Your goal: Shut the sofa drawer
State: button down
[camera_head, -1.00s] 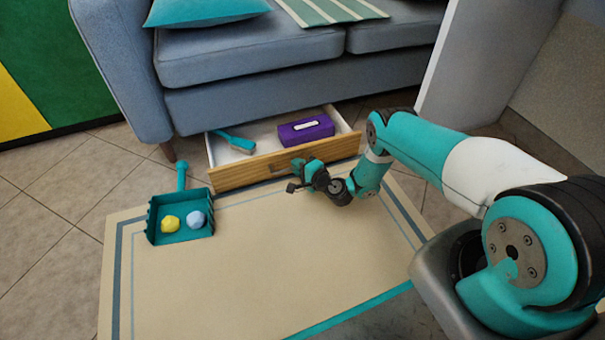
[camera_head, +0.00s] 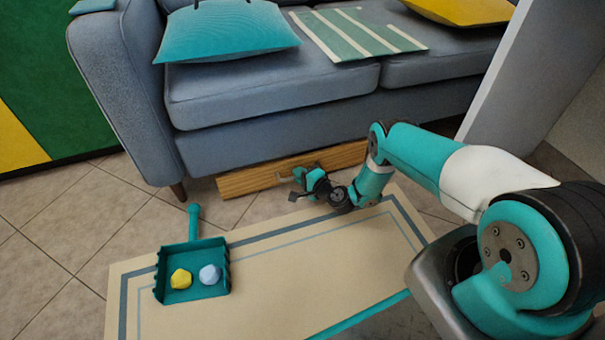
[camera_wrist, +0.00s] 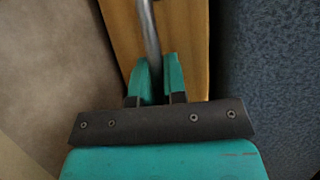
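The sofa drawer (camera_head: 245,182) shows only its wooden front, low under the sofa seat; its inside is hidden. In the wrist view the wooden front (camera_wrist: 185,40) stands behind a grey metal handle (camera_wrist: 149,30). My gripper (camera_head: 297,184) is at the handle in front of the drawer. In the wrist view the two teal fingers of my gripper (camera_wrist: 157,75) lie on either side of the handle bar, close against it.
The blue-grey sofa (camera_head: 270,95) stands above the drawer, with a teal cushion (camera_head: 225,35) on it. A teal dustpan (camera_head: 192,290) with a yellow and a pale blue lump lies on the beige rug (camera_head: 290,280). A white panel (camera_head: 525,80) stands at the right.

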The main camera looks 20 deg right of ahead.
jog(key=shift+w+r, duration=0.1)
jog(key=shift+w, duration=0.05)
jog(key=c, duration=1.5)
grip_release()
jog(key=shift+d, duration=0.2)
jog(key=shift+o, duration=0.2)
jog(key=shift+d, duration=0.2)
jog(key=shift+d, duration=0.1)
jog(key=shift+s+d+r+p, duration=0.15)
jog(key=shift+s+p, duration=0.15)
jog(key=p+v, duration=1.2)
jog(key=v, duration=0.4)
jog(key=shift+s, duration=0.45)
jog(key=shift+w, duration=0.1)
